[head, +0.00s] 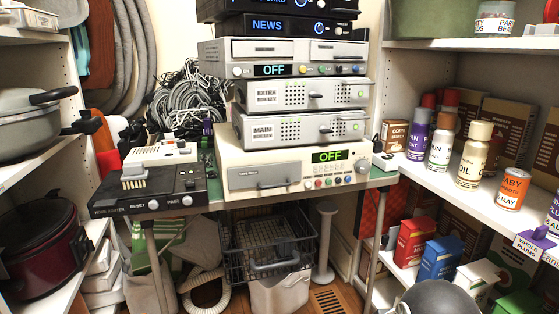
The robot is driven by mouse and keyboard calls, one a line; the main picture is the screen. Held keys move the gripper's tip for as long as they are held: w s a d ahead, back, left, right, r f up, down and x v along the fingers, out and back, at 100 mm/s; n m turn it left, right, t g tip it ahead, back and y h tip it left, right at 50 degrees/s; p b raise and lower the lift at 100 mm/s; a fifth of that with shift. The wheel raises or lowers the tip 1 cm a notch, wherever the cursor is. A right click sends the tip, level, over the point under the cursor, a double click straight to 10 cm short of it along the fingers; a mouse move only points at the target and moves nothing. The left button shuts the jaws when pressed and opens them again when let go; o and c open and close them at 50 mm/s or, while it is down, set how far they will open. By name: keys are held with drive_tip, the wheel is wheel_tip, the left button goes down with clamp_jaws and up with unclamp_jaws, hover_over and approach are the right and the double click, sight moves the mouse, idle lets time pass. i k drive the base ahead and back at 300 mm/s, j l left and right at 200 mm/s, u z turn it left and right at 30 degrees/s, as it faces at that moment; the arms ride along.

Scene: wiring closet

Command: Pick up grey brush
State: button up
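I cannot pick out a grey brush with certainty. A small grey ribbed block (133,175) sits on top of the black "main router" box (150,198) at the left of the table; it is too small to tell whether it is a brush. My gripper is not in view.
The table holds a stack of electronics, with a beige unit (300,170) lowest. Tangled cables (190,95) lie behind. A left shelf (40,155) holds pots; a right shelf (480,205) holds cans and bottles. A wire basket (265,245) and a white bin (280,294) are under the table.

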sight(135, 175)
drive_tip(key=u, duration=1.3)
